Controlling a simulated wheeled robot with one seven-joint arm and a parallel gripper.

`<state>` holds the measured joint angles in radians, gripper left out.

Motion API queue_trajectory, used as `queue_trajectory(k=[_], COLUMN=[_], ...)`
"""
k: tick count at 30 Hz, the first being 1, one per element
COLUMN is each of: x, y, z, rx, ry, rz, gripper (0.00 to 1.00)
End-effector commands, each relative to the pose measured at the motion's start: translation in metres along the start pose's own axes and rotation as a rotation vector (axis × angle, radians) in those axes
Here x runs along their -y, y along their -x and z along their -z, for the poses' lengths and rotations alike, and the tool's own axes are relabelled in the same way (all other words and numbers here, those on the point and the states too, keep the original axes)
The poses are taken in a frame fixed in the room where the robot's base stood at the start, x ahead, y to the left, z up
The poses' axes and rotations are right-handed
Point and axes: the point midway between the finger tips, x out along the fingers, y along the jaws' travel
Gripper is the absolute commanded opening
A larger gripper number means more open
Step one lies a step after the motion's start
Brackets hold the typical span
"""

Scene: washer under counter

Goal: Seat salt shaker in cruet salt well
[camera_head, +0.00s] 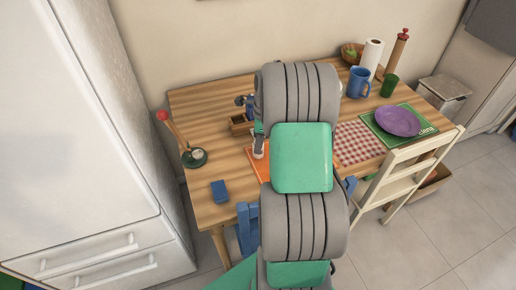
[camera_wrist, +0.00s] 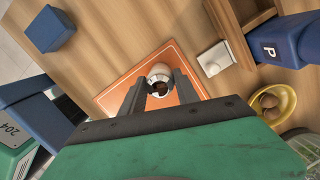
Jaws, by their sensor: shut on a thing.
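The salt shaker appears as a small round white thing with a dark spot (camera_wrist: 160,72) in the wrist view. My gripper (camera_wrist: 159,86) is shut on it, one dark finger on each side, over an orange mat (camera_wrist: 115,97). I cannot tell how far above the mat it is. The wooden cruet (camera_wrist: 226,22) stands to the upper right of the shaker, apart from it. It also shows in the head view (camera_head: 238,126), left of my arm. A blue block-like thing marked P (camera_wrist: 285,48) is beside the cruet. The salt well's inside cannot be made out.
A small white block (camera_wrist: 214,59) is close by the cruet. A blue box (camera_head: 219,191) lies near the table's front left. A purple plate (camera_head: 397,121), blue mug (camera_head: 358,82) and chair (camera_head: 412,168) are at the right.

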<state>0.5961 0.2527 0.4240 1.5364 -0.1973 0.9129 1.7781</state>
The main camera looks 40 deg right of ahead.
Motion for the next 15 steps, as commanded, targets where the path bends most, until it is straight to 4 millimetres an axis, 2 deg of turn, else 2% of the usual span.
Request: queue_trajectory(k=[1,6,15], x=[0.0000,0.0000,0.0003], y=[0.0001,0.0002,0.0007], z=[0.0000,0.0000,-0.0001], rx=[0.000,0.000,0.000], ry=[0.000,0.000,0.000], rz=[0.000,0.000,0.001], gripper=[0.15,0.01,0.00])
